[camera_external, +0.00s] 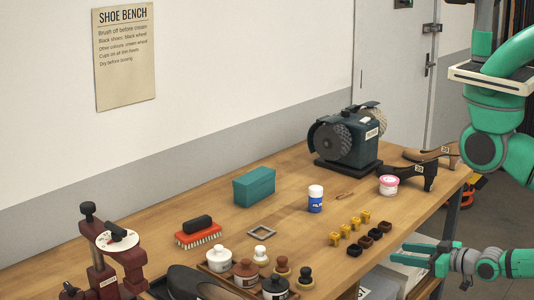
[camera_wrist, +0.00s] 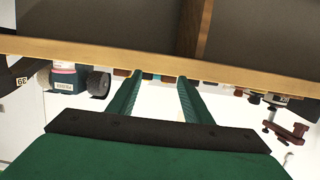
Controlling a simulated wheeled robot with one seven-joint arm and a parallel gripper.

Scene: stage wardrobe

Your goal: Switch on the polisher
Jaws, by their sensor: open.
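The polisher (camera_external: 345,140) is a dark teal bench machine with a bristly wheel at each end. It stands on a dark base at the back right of the wooden bench. A pale label shows on its front; I cannot make out a switch. My gripper (camera_external: 398,254) is open and empty at the bench's front edge, to the right of and nearer the camera than the polisher, and apart from it. In the wrist view, my gripper's two green fingers (camera_wrist: 162,80) point at the bench edge, and the polisher (camera_wrist: 70,82) shows to their left.
The bench (camera_external: 290,185) holds a pink-lidded jar (camera_external: 388,185), a blue-and-white bottle (camera_external: 315,199), several small yellow and dark blocks, a teal box (camera_external: 254,187), and a red brush (camera_external: 199,234). The bench edge (camera_wrist: 150,61) crosses before my fingers.

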